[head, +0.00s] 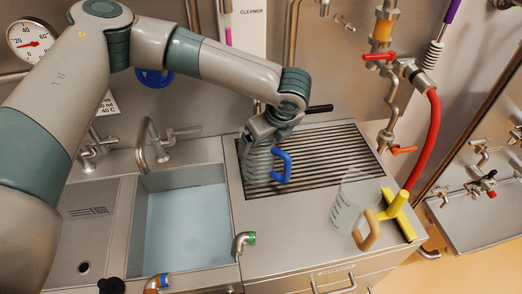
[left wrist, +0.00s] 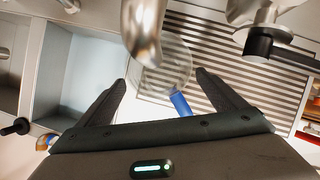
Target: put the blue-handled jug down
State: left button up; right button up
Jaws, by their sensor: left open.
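The clear blue-handled jug (head: 258,168) is upright at the left end of the slatted drain grate (head: 335,150), and it seems to rest on the slats. Its blue handle (head: 284,166) points right. My left gripper (head: 262,140) is directly above and behind the jug and partly covers its top. In the left wrist view the fingers are spread wide, with the jug's round rim (left wrist: 178,68) between and beyond them and the blue handle (left wrist: 180,104) near the palm. Whether a finger touches the jug I cannot tell. My right gripper is not in view.
A sink basin (head: 185,225) with a tap lies left of the grate. A second clear jug (head: 347,203) with a tan handle stands on the counter to the right, beside a yellow tool (head: 396,212). A red hose (head: 431,140) hangs behind. The grate's right part is clear.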

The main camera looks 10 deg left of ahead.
pick_arm(q)
jog(key=b+v, duration=0.2)
jog(key=v, duration=0.6)
jog(key=shift+r, duration=0.15)
dwell(1.0)
